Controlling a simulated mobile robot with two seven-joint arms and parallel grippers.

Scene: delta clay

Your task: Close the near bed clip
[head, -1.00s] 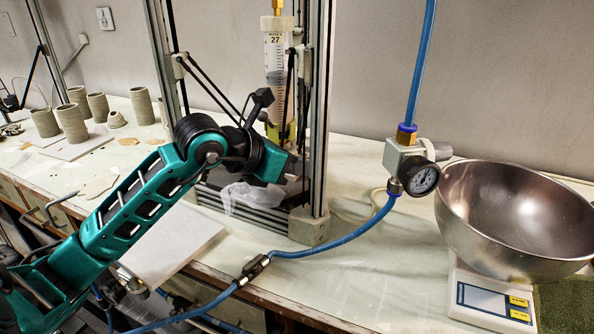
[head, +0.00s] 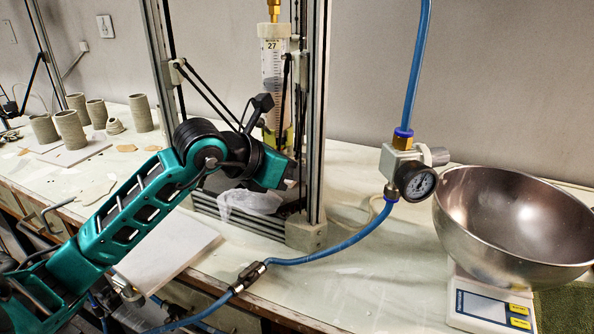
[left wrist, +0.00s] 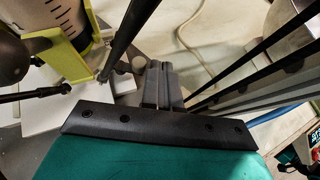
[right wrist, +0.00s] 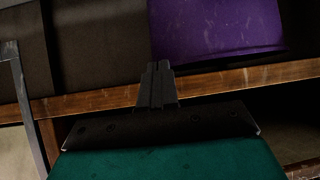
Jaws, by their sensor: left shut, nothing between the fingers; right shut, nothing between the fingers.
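The delta clay printer has metal posts (head: 315,110) and a clear cartridge marked 27 (head: 273,60). My left gripper (head: 291,174) is inside the frame, low and close to the near right post. The near bed clip cannot be made out for certain; my left arm hides much of the bed. My right gripper (right wrist: 158,72) is shut and empty, in front of a wooden shelf edge below a purple bin (right wrist: 215,30).
Crumpled clear plastic (head: 250,202) lies at the printer's base. A blue air hose (head: 330,250) crosses the front to a regulator with a gauge (head: 418,182). A steel bowl (head: 510,225) sits on a scale (head: 490,303) at right. Clay cylinders (head: 70,130) stand at left.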

